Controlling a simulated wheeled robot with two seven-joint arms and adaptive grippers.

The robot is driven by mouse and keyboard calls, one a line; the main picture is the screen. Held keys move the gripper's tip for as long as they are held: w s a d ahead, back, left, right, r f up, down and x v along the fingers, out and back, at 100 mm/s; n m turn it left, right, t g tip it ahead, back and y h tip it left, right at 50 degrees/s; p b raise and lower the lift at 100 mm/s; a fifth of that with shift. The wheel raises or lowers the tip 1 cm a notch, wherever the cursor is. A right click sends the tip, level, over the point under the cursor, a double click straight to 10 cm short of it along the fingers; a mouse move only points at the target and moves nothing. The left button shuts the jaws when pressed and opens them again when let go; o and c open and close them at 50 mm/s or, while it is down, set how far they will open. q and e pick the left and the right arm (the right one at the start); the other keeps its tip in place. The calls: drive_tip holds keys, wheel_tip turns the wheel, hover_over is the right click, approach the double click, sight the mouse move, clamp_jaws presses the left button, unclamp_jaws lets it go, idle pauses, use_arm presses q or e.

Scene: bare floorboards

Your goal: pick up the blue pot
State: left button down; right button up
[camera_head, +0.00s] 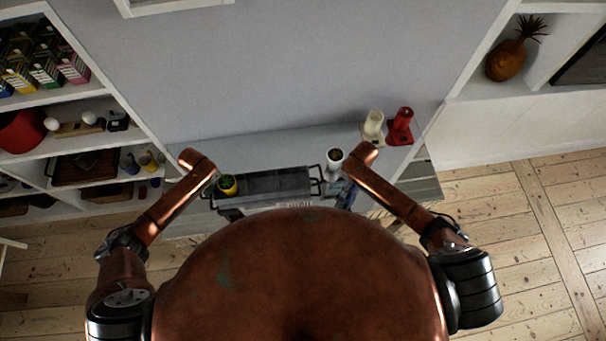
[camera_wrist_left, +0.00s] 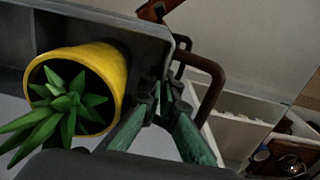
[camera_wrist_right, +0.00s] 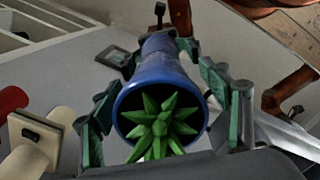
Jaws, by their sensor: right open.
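The blue pot (camera_wrist_right: 160,80) holds a spiky green plant (camera_wrist_right: 160,125) and shows in the right wrist view with its mouth toward the camera. My right gripper (camera_wrist_right: 165,100) is open, with one green finger on each side of the pot. I see gaps beside the pot, so it is not clamped. In the head view the pot is hard to make out behind my right arm. My left gripper (camera_wrist_left: 159,98) has its fingertips close together, with nothing seen between them. It is beside a yellow pot (camera_wrist_left: 118,75) with a green plant.
The yellow pot also shows in the head view (camera_head: 228,184), at the left end of a grey tray (camera_head: 270,184) with handles. Shelves (camera_head: 85,130) are at the left.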

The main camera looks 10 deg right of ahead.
drive_tip(key=shift+f, duration=0.25)
drive_tip(key=shift+c, duration=0.6)
drive_tip(key=shift+w, duration=0.1)
drive_tip(key=c, duration=1.6)
